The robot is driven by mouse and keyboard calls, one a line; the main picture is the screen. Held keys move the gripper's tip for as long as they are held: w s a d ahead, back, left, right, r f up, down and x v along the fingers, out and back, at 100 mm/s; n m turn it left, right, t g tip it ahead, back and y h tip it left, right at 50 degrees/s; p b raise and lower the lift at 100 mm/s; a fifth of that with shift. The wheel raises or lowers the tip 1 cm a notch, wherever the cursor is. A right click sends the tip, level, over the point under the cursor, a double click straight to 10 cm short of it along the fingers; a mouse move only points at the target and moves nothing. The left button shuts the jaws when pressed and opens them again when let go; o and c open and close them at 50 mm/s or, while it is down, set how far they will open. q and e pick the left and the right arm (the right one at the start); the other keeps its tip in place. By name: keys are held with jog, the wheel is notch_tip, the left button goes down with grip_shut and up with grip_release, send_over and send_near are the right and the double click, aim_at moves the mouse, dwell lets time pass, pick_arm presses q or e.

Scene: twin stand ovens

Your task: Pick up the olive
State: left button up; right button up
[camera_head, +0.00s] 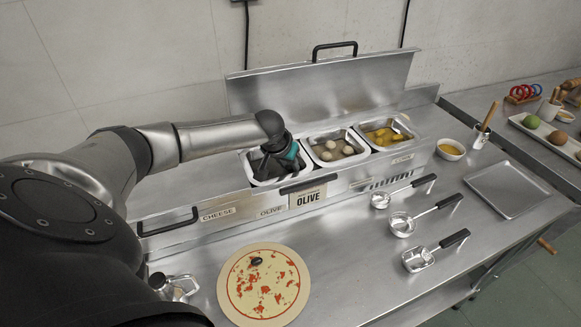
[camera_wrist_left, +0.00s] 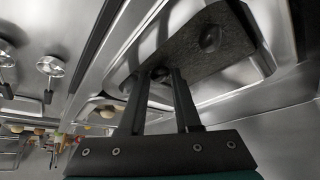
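My left gripper (camera_head: 272,165) reaches down into the leftmost open metal bin (camera_head: 250,160), above the front label OLIVE. In the left wrist view its two dark fingers (camera_wrist_left: 160,74) stand a little apart. A small dark round shape, perhaps an olive, shows between or just behind the tips; I cannot tell whether they grip it. A dark olive-like lump (camera_wrist_left: 210,38) lies on the dark bin contents, beyond the fingers. One black olive (camera_head: 256,261) lies on the pizza (camera_head: 265,284) at the front. My right gripper is not in view.
Bins of white balls (camera_head: 333,148) and yellow pieces (camera_head: 385,136) adjoin on the right. The raised lid (camera_head: 320,88) stands behind. Several metal ladles (camera_head: 402,225) lie on the counter, with an empty tray (camera_head: 505,188) farther right. A metal cup (camera_head: 175,286) stands left of the pizza.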

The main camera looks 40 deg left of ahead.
pick_arm(q)
grip_shut()
jog(key=shift+r, duration=0.15)
